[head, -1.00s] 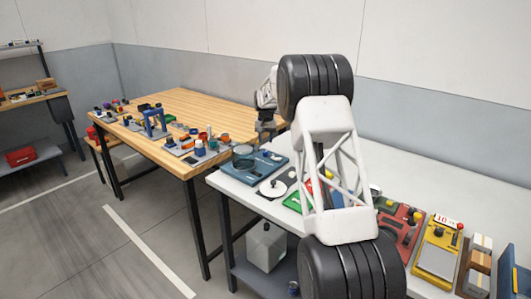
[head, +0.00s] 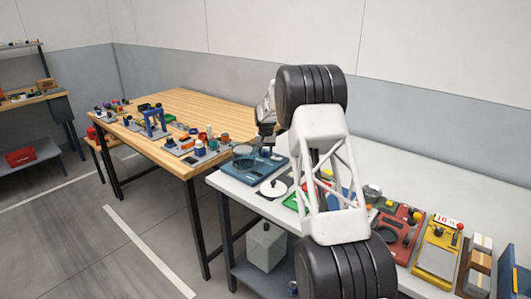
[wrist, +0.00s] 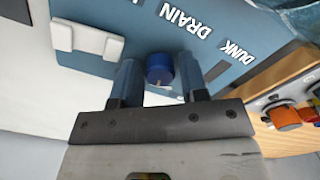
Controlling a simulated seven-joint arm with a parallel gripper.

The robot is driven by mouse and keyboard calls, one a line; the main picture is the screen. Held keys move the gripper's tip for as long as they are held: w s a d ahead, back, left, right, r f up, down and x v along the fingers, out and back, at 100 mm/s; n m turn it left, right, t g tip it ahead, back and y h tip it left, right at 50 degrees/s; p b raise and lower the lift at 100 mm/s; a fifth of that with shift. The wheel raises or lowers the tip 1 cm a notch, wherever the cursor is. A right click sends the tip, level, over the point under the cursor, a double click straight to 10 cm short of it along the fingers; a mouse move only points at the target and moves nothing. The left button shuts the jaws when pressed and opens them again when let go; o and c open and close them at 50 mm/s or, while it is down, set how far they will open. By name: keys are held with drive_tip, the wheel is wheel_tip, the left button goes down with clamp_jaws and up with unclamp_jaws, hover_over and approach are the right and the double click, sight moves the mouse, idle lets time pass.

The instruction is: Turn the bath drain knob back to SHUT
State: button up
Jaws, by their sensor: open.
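In the wrist view the board (wrist: 215,62) shows the words DRAIN and DUNK. A round dark-blue knob (wrist: 159,66) with a small pale mark on its lower edge sits below DRAIN. My gripper (wrist: 160,80) is open, with one finger on each side of the knob and a visible gap on both sides. In the head view my gripper (head: 266,140) is low over the board's back. No SHUT label is readable.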

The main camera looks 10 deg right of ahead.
sight(265, 152)
drive_tip(key=c, duration=0.6)
drive_tip(key=shift+c, duration=0.2)
drive_tip(key=shift+n, duration=3)
drive_tip(key=o, duration=0.6)
drive_tip(key=shift+o, duration=0.2)
drive_tip(key=shift+r, duration=0.1)
drive_tip(key=shift+r, duration=3.85)
